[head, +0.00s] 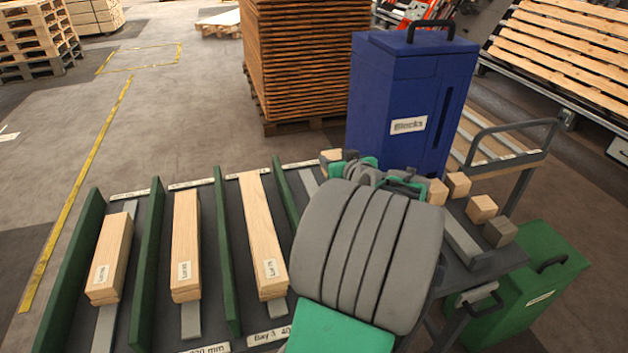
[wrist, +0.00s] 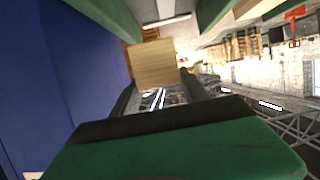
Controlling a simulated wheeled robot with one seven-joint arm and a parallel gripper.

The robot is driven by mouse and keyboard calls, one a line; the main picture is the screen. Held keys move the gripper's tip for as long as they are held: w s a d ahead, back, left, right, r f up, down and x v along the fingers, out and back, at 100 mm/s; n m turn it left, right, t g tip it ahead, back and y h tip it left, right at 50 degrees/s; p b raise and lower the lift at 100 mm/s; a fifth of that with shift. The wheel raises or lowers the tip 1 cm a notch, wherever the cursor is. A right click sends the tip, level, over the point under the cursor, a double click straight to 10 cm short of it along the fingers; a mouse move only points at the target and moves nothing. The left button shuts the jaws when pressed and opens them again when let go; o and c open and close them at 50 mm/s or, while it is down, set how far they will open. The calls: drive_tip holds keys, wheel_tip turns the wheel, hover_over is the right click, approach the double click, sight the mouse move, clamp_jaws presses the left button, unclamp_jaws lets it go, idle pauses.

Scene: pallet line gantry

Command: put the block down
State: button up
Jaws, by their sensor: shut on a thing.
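My gripper (head: 378,178) is mostly hidden behind my own grey arm in the head view, close in front of the blue "Blocks" bin (head: 400,100). In the wrist view, my gripper (wrist: 160,82) is shut on a pale wooden block (wrist: 157,62), with a finger at either side of it. I cannot tell from these frames whether the held block touches anything. In the wrist view the bin's blue wall (wrist: 60,90) fills the left side.
Several loose blocks (head: 482,208) lie on the bench at the right, one darker (head: 499,232). Long timbers (head: 186,245) lie in bays between green dividers (head: 226,250) at the left. A green case (head: 530,285) stands at the lower right. A pallet stack (head: 295,60) stands behind.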

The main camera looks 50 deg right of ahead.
drive_tip(key=w+f, duration=0.6)
drive_tip(key=w, duration=0.1)
drive_tip(key=shift+a+f, duration=0.2)
drive_tip(key=shift+f, duration=0.05)
drive_tip(key=f, duration=0.2)
drive_tip(key=shift+w+f+p, duration=0.3)
drive_tip(key=shift+f+p, duration=0.05)
drive_tip(key=shift+f, duration=0.45)
drive_tip(key=shift+f, duration=0.1)
drive_tip(key=o, duration=1.4)
drive_tip(key=shift+r, duration=0.2)
drive_tip(key=v, duration=1.2)
